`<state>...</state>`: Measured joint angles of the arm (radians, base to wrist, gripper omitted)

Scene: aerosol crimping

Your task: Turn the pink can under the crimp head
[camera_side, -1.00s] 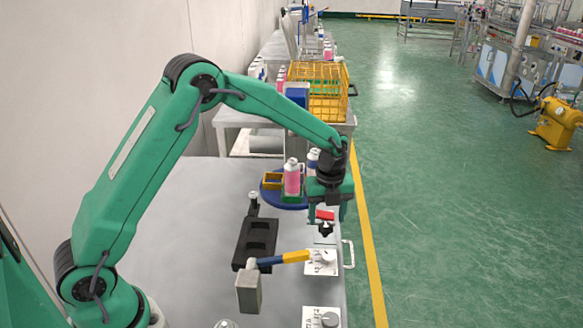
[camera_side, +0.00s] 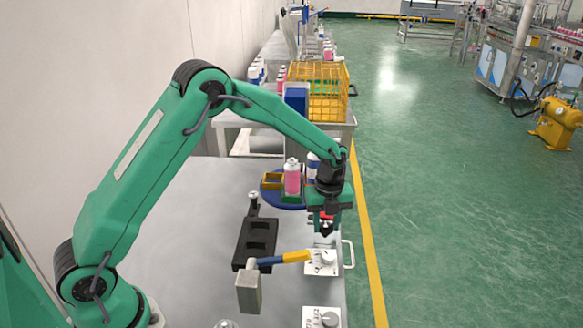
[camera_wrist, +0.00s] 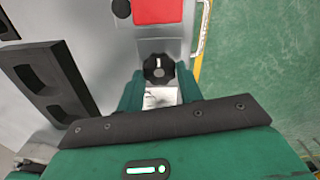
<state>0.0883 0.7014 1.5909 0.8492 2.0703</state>
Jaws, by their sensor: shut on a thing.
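The pink can (camera_side: 292,180) stands upright on a blue round turntable (camera_side: 270,202), with a white top. Another can with a white top stands behind my wrist and is mostly hidden. My gripper (camera_side: 327,222) points down at the right edge of the grey table. It is shut on a black lobed knob (camera_side: 326,228). In the wrist view my gripper (camera_wrist: 159,80) has a finger on each side of the black knob (camera_wrist: 158,68), which has a white mark on top. I cannot make out the crimp head.
A red block (camera_wrist: 158,10) lies just beyond the knob. A black holder (camera_side: 256,243) and a grey block with a blue-yellow handle (camera_side: 249,290) are to the left. Control plates with knobs (camera_side: 321,262) line the right edge. A yellow wire basket (camera_side: 320,90) stands behind.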

